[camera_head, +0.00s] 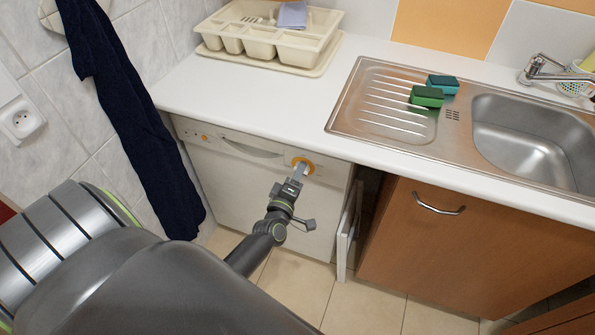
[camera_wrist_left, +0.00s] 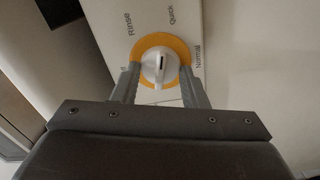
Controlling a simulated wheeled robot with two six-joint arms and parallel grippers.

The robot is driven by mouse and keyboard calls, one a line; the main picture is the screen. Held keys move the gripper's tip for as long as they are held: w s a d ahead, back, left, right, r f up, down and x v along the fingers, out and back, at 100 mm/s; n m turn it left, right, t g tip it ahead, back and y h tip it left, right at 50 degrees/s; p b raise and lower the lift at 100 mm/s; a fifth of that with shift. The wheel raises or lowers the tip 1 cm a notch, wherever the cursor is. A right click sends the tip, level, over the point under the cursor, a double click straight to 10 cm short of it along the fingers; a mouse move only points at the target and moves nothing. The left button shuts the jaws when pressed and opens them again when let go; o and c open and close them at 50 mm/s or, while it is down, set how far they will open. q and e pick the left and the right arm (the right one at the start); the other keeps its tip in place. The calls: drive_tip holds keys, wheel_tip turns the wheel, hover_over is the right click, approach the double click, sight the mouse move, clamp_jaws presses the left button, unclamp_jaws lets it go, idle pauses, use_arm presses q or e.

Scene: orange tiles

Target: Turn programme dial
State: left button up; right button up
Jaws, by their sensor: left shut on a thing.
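The programme dial (camera_wrist_left: 160,66) is a white knob with a dark mark on its grip. An orange ring (camera_wrist_left: 162,41) surrounds it on the white dishwasher front (camera_head: 240,190). Printed labels include "Rinse", "Quick" and "Normal"; another label at the left is mostly hidden. In the head view the orange ring (camera_head: 301,160) shows at the panel's right part. My left gripper (camera_head: 301,171) is at the dial, its fingers (camera_wrist_left: 160,80) on either side of the knob and shut on it. My right gripper is not in view.
A white counter (camera_head: 230,90) overhangs above the dishwasher. A cream cutlery tray (camera_head: 270,38), a steel sink (camera_head: 525,135) and sponges (camera_head: 427,96) are on it. A dark towel (camera_head: 125,110) hangs at the left. A brown cabinet (camera_head: 450,250) stands at the right.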

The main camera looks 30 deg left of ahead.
use_arm(q)
drive_tip(key=shift+d+m+p, duration=0.15)
drive_tip(key=shift+m+p, duration=3.35)
drive_tip(key=shift+m, duration=3.6)
drive_tip(key=o, duration=0.9)
drive_tip(key=shift+o, duration=0.2)
drive_tip(key=b+v, duration=0.1)
drive_tip(key=v, duration=1.6)
drive_tip(key=shift+s+b, duration=0.2)
drive_tip(key=shift+b, duration=0.15)
